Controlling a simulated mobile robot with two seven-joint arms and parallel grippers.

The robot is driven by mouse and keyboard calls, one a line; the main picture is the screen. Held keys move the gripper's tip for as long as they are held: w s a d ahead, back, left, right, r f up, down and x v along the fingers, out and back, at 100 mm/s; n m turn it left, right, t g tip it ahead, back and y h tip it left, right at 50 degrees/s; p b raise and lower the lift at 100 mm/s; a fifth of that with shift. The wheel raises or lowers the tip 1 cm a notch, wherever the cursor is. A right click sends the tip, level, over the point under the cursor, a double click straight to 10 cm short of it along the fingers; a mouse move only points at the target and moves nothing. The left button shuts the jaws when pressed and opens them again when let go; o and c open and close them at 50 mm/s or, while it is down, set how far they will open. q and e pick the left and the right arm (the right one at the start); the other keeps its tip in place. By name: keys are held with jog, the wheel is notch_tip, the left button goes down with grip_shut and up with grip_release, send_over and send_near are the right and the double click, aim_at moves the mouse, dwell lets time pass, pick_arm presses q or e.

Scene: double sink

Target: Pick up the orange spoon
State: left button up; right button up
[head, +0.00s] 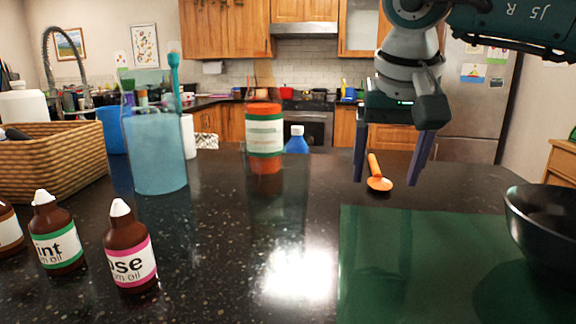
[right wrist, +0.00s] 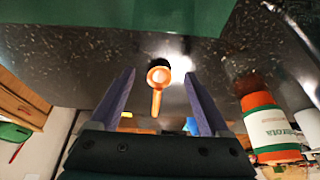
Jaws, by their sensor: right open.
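The orange spoon (head: 378,181) lies on the dark speckled counter, right of centre in the head view. Its bowl is toward me and its handle points away. My right gripper (head: 388,182) hangs down around the spoon's position in the head view, one finger on each side, open and empty. In the right wrist view the spoon (right wrist: 157,86) shows between the two spread finger tips (right wrist: 160,75), with no finger seen touching it. The height of the fingers above the counter is hard to tell. My left gripper is in neither view.
A green mat (head: 420,255) lies in front of the spoon, with a black bowl (head: 550,215) at the right. An orange-lidded jar (head: 264,132) and blue bottle (head: 297,141) stand left of the gripper. A blue pitcher (head: 155,150), wicker basket (head: 50,160) and brown bottles (head: 130,255) are farther left.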

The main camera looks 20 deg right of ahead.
jog(key=shift+x, duration=0.75)
jog(key=shift+f, duration=0.2)
grip_shut()
dwell(0.3)
